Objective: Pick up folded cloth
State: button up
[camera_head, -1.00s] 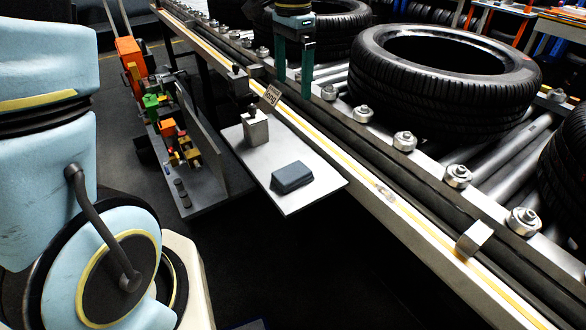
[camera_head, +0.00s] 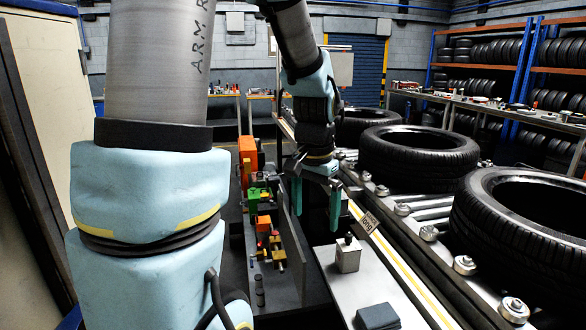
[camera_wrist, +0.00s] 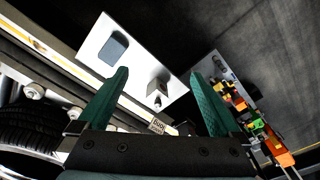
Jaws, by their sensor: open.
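The folded cloth (camera_head: 377,317) is a small dark blue-grey block at the lower edge of the head view, lying on a pale shelf plate (camera_head: 345,287) beside the conveyor. In the wrist view the cloth (camera_wrist: 113,47) lies on the same plate, at upper left, beyond my gripper's left finger. My gripper (camera_head: 316,203) hangs with its two green fingers apart and empty, farther back than the cloth. The fingers also show apart in the wrist view (camera_wrist: 160,100), with nothing between them.
A grey block with a dark knob (camera_head: 348,254) stands on the plate, beside a small sign (camera_head: 369,221). A rack of orange, green and yellow parts (camera_head: 262,215) stands to the left. Tyres (camera_head: 418,152) lie on the conveyor at right. Dark floor lies below the plate.

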jog(key=s+a+f+n, duration=0.2)
jog(key=a+n, duration=0.2)
jog(key=a, duration=0.2)
jog(key=s+a+f+n, duration=0.1)
jog(key=s+a+n, duration=0.15)
jog(key=a, duration=0.35)
jog(key=m+b, duration=0.9)
jog(key=m, duration=0.5)
send_over(380, 314)
jog(key=shift+g, duration=0.4)
jog(key=f, duration=1.9)
jog(key=shift+s+a, duration=0.15)
jog(key=shift+s, duration=0.05)
jog(key=shift+w+f+p, duration=0.2)
jog(key=shift+f+p, duration=0.65)
jog(key=shift+f, duration=2)
jog(key=c, duration=1.2)
jog(key=shift+r, duration=0.1)
notch_tip(380, 314, up, 10)
jog(key=shift+f+b, duration=0.1)
jog(key=shift+b, duration=0.55)
